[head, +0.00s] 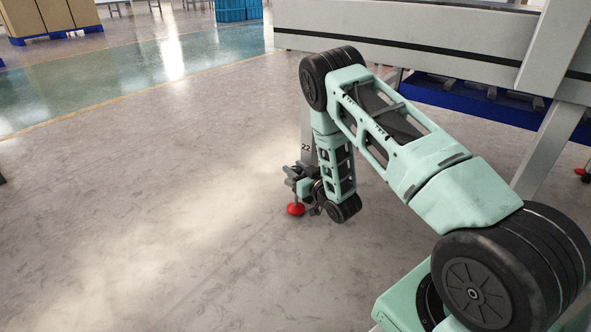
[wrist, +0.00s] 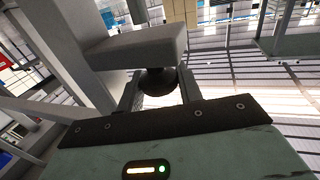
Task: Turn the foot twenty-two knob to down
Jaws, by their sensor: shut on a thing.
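The foot marked 22 is at the bottom of a grey leg (head: 306,125) in the head view, with a red pad (head: 296,209) at floor level. My gripper (head: 308,185) is low beside this foot, partly hidden by my wrist. In the wrist view a dark round knob (wrist: 158,80) sits against a grey bracket (wrist: 135,47). My gripper's two fingers (wrist: 159,90) are on either side of the knob and shut on it. The knob is not clear in the head view. Its turned position cannot be told.
A long grey frame (head: 430,50) with a black stripe runs across the upper right, with a blue tray (head: 470,97) below it. Another grey leg (head: 548,150) stands at the right. The floor to the left is clear. A blue crate (head: 231,10) stands far back.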

